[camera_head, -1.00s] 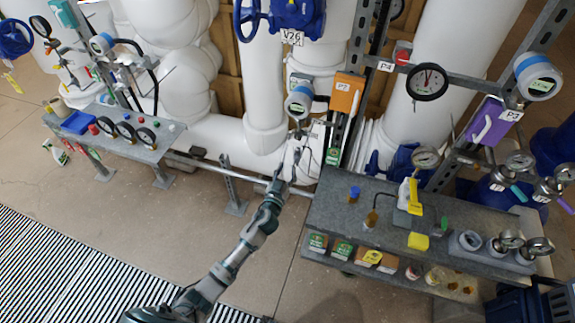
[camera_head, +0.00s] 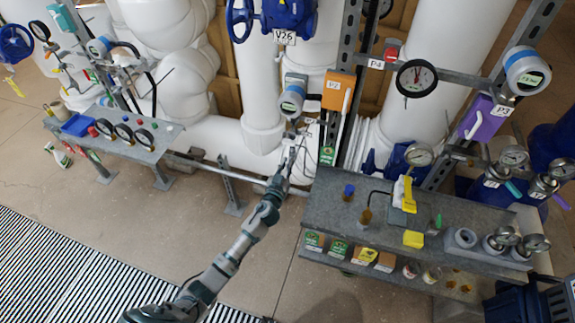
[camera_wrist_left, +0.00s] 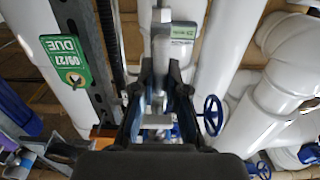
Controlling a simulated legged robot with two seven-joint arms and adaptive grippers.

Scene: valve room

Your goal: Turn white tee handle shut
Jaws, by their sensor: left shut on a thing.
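My left gripper (camera_head: 291,152) reaches up to the white pipework below a round grey gauge with a display, left of the orange P2 box. In the left wrist view its two dark fingers (camera_wrist_left: 160,72) are close together on a narrow pale piece (camera_wrist_left: 161,50), which I take to be the white tee handle. The fingers and the white pipes behind hide most of the handle in the head view, and I cannot tell its exact angle. My right gripper is not in view.
A grey bench (camera_head: 464,207) with bottles and gauges stands right of my left forearm. A smaller grey table (camera_head: 158,141) with gauges stands at left. An orange P2 box (camera_head: 338,91) and metal struts are close right of the gripper. Blue valve V26 (camera_head: 288,15) is above.

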